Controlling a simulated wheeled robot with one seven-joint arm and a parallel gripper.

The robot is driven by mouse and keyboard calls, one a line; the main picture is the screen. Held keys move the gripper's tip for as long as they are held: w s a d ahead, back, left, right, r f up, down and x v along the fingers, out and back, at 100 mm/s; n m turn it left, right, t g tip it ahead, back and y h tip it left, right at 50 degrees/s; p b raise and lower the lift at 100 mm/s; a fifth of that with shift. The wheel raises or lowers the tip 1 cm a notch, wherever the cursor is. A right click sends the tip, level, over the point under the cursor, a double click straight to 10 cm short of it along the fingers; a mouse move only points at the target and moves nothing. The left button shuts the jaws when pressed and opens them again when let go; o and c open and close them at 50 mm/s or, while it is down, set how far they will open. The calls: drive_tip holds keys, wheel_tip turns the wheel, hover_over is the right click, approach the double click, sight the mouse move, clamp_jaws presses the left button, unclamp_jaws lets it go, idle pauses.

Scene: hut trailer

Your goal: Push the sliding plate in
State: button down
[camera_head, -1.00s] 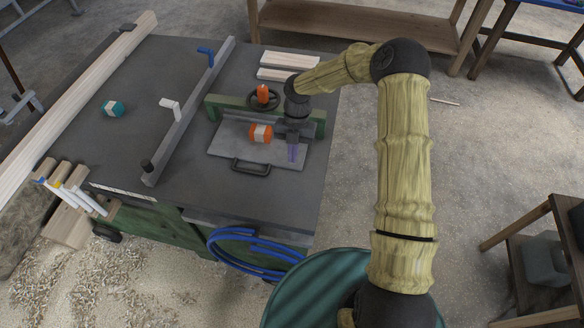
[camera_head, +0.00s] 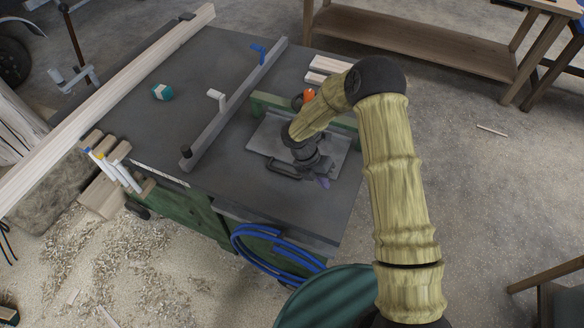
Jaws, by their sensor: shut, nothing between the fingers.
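The sliding plate (camera_head: 264,138) is a flat grey sheet with a dark handle (camera_head: 284,170) on its near edge. It lies on the dark workbench top, in front of a low green bar (camera_head: 270,100). My gripper (camera_head: 323,182) is shut and empty, over the plate's near right edge, just right of the handle. I cannot tell whether it touches the plate.
A long grey fence (camera_head: 235,103) with a white block (camera_head: 217,97) crosses the bench left of the plate. A teal roll (camera_head: 162,92) and a long wooden beam (camera_head: 110,95) lie farther left. Pale boards (camera_head: 328,66) lie behind the green bar. Blue hose (camera_head: 265,250) hangs at the near side.

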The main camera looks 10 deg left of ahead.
sight(290, 173)
drive_tip(key=t, duration=0.1)
drive_tip(key=s+a+f+t+h, duration=0.1)
drive_tip(key=shift+a+t, duration=0.1)
drive_tip(key=shift+t, duration=0.2)
drive_tip(key=shift+a+f+t+h, duration=0.1)
drive_tip(key=shift+a+t+h, duration=0.3)
drive_tip(key=shift+t, duration=0.3)
drive_tip(key=a+t, duration=0.3)
drive_tip(key=a+t+y, duration=0.1)
drive_tip(key=t, duration=0.1)
drive_tip(key=shift+s+a+r, duration=0.1)
drive_tip(key=shift+a+r, duration=0.25)
drive_tip(key=shift+r, duration=0.05)
drive_tip(key=a+t+y, duration=0.1)
drive_tip(key=a, duration=0.1)
drive_tip(key=s+a+r+t+y, duration=0.1)
drive_tip(key=a, duration=0.1)
drive_tip(key=s+a+r+n+t+y, duration=0.1)
drive_tip(key=a, duration=0.1)
drive_tip(key=shift+a+t+y, duration=0.3)
drive_tip(key=shift+w, duration=0.15)
drive_tip(key=p+x, duration=0.2)
drive_tip(key=x, duration=0.7)
drive_tip(key=shift+w+d+f, duration=0.15)
drive_tip(key=shift+w, duration=0.15)
